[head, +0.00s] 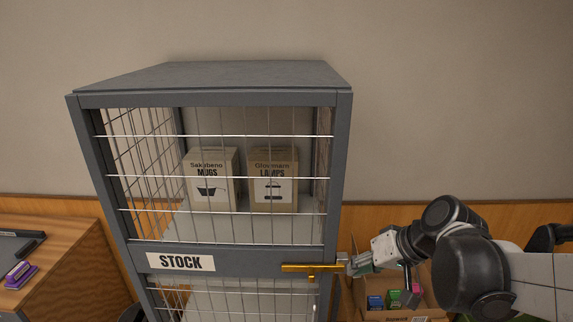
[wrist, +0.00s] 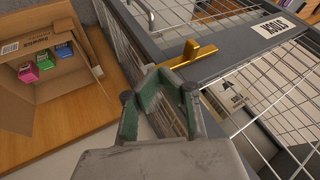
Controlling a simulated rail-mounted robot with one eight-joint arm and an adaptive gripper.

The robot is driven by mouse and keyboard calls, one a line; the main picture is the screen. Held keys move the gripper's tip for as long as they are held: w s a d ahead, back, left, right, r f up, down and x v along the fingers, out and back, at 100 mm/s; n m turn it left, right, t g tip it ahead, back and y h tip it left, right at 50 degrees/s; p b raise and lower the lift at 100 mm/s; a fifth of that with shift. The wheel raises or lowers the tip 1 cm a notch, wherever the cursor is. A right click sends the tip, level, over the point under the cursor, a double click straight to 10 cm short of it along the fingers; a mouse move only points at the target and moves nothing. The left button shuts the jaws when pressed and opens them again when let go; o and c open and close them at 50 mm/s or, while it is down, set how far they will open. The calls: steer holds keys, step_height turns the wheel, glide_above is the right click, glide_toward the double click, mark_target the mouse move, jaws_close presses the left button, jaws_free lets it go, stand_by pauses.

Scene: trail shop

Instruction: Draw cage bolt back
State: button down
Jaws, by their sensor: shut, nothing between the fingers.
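The brass bolt (head: 300,267) lies level across the right part of the grey cage's (head: 225,258) front rail, near its right post. A short brass piece hangs from it. The bolt also shows in the wrist view (wrist: 188,56), just beyond my fingertips. My gripper (head: 347,265) is at the cage's right front corner, close to the bolt's right end. In the wrist view my gripper (wrist: 158,92) is shut and empty, with the bolt ahead of it. Whether a fingertip touches the bolt I cannot tell.
A cardboard box (head: 400,314) with small coloured packs stands right of the cage, below my arm. Two cartons, mugs (head: 212,180) and lamps (head: 273,180), stand inside behind the wire mesh. A wooden counter (head: 60,270) is at left. The wall above the arm is clear.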

mark_target(324, 275)
steer(key=shift+w+a+f, duration=0.4)
steer(key=shift+a+f, duration=0.3)
steer(key=shift+a, duration=0.35)
steer(key=shift+w+a+f, duration=0.45)
steer(key=shift+a+f, duration=0.25)
steer(key=shift+a, duration=0.35)
steer(key=shift+w+a+f, duration=0.4)
steer(key=shift+a+f, duration=0.3)
steer(key=shift+a, duration=0.35)
steer(key=shift+a, duration=0.1)
